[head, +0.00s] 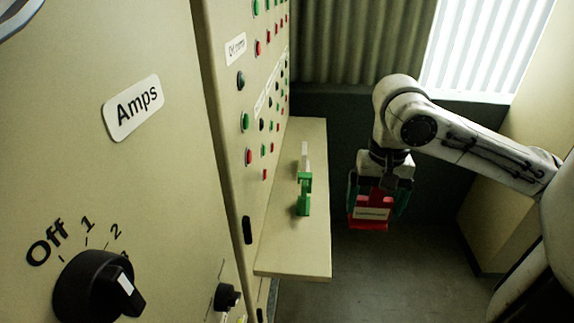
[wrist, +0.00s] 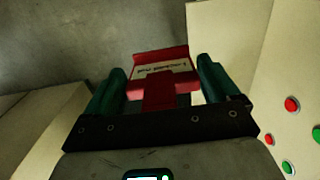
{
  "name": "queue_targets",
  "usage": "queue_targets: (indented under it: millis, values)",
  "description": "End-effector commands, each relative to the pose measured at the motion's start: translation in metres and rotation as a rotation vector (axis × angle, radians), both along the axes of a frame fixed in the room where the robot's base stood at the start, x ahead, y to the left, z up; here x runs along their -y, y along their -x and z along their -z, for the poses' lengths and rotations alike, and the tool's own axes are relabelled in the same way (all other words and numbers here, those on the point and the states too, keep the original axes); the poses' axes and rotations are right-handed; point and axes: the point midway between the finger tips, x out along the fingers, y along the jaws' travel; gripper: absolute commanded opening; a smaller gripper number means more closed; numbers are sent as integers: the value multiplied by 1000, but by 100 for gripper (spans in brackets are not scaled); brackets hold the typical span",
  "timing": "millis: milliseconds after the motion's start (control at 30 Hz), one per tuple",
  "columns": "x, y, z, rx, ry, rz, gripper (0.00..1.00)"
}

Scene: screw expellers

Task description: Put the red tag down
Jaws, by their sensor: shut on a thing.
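My gripper (head: 378,196) is shut on the red tag (head: 370,222), which has a pale label strip. The tag hangs in the air to the right of the shelf, apart from it. In the wrist view the red tag (wrist: 160,90) sits between the two dark green fingers of my gripper (wrist: 163,92), with its label facing the camera but too blurred to read. A green tag (head: 304,196) with a pale strip lies on the beige shelf (head: 300,255).
The shelf juts out from a beige control panel (head: 225,130) with rows of red, green and black buttons. A large black knob (head: 90,285) is at the lower left. The shelf's front part is bare. Open floor (head: 390,275) lies to its right.

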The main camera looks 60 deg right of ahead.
Motion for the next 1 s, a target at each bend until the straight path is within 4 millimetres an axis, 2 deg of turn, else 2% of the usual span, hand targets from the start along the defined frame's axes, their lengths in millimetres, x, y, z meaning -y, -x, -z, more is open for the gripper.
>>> queue_targets:
  millis: [167,533,700,800,1000]
  values:
    - [-2,-13,5,-1,-1,-3,57]
    - [-12,-93,40,-3,0,-5,57]
    - [-14,-116,71,-2,-1,-2,57]
    - [-15,-125,83,-2,1,-2,57]
    - [-16,-133,93,-1,-1,-1,57]
